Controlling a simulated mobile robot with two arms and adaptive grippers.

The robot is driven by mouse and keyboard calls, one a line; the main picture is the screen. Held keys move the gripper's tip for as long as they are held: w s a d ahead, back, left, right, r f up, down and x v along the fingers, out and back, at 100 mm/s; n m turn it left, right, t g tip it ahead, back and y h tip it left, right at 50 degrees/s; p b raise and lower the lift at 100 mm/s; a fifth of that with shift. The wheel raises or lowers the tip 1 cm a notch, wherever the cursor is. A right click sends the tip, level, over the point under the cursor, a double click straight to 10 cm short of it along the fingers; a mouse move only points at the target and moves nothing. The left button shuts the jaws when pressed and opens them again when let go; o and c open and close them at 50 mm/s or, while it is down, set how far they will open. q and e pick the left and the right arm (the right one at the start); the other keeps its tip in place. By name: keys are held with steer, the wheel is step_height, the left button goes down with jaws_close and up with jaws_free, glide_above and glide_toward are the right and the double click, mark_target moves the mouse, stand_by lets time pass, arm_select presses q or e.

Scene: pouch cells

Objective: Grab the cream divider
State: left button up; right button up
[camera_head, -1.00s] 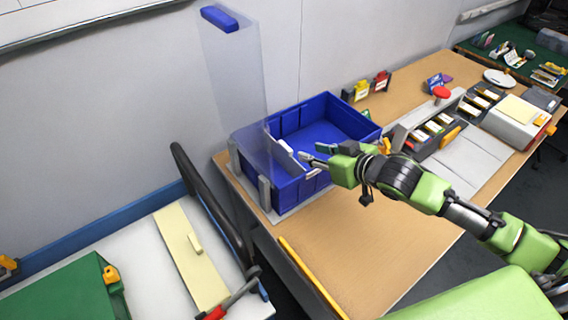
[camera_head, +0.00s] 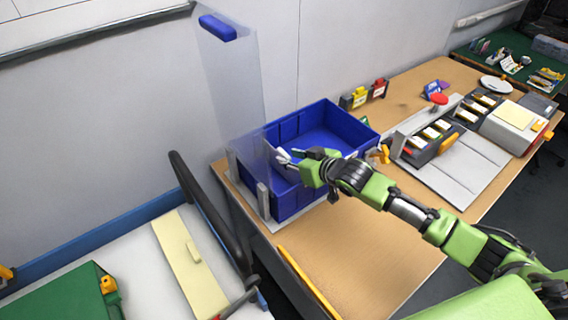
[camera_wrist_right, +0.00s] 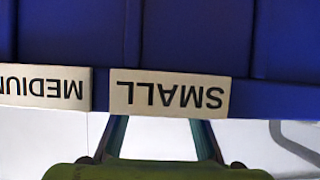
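The cream divider (camera_head: 183,262) is a long flat panel with a small raised grip (camera_head: 193,251). It lies on the white surface at the lower left of the head view. My right gripper (camera_head: 281,159) is well to the right of it and apart from it, at the blue bin behind the clear panel. Its fingers (camera_wrist_right: 160,135) stand apart in the right wrist view, with their tips hidden behind the bin's label; nothing shows between them. My left gripper is not in view.
The blue bin (camera_head: 352,122), labelled SMALL (camera_wrist_right: 170,95) and MEDIUM (camera_wrist_right: 45,88), stands on the wooden table (camera_head: 345,250). A clear upright panel with a blue top grip (camera_head: 217,27) rises beside it. A black rail (camera_head: 205,205) runs between the white surface and table.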

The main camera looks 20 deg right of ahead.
steer(key=shift+x, duration=1.9)
steer(key=shift+a+r, duration=0.1)
steer(key=shift+r, duration=0.05)
steer(key=shift+c, duration=0.5)
jaws_close()
